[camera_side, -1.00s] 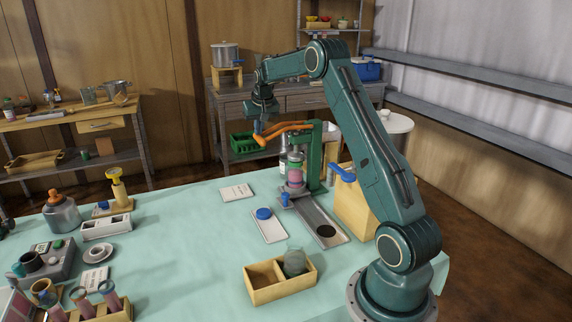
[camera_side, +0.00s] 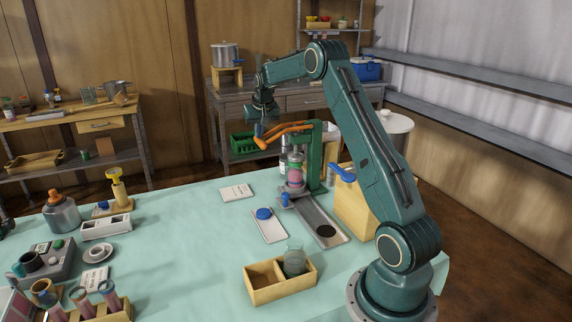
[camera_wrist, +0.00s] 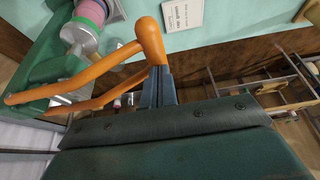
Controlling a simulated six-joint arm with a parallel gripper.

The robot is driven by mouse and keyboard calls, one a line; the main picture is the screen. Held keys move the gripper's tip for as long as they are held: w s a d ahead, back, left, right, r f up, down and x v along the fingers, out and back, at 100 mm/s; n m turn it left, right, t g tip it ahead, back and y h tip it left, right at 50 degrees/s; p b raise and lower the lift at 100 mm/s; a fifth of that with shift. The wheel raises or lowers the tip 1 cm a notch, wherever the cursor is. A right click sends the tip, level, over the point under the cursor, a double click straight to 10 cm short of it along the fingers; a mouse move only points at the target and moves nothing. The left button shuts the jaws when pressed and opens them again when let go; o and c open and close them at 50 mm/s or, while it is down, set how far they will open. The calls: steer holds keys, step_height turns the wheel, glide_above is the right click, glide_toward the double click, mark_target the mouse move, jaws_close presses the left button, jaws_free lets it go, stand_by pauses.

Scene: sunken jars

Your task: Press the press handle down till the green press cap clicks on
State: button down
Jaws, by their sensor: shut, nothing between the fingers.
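The orange press handle (camera_side: 284,133) slopes down and left from the green press frame (camera_side: 316,155). My gripper (camera_side: 259,133) is shut and empty, pointing down at the handle's outer end. In the wrist view, my closed fingertips (camera_wrist: 160,70) meet the orange handle's crossbar (camera_wrist: 150,38) and look to be touching it. A jar with pink contents (camera_side: 295,176) stands upright under the press head. The pink jar also shows at the top left of the wrist view (camera_wrist: 92,12).
A blue lid (camera_side: 264,213) lies on a white plate left of the press. A wooden box (camera_side: 268,293) with a glass jar (camera_side: 294,262) stands in front. A wooden block with a blue handle (camera_side: 342,172) is right of the press. The cloth between is clear.

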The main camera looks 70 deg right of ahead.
steer(key=shift+s+f, duration=0.15)
steer(key=shift+f, duration=0.7)
stand_by(0.3)
steer(key=shift+s+d+f, duration=0.1)
steer(key=shift+f, duration=0.3)
steer(key=shift+r, duration=0.1)
step_height(320, 180, up, 12)
steer(key=shift+f, duration=0.2)
stand_by(1.6)
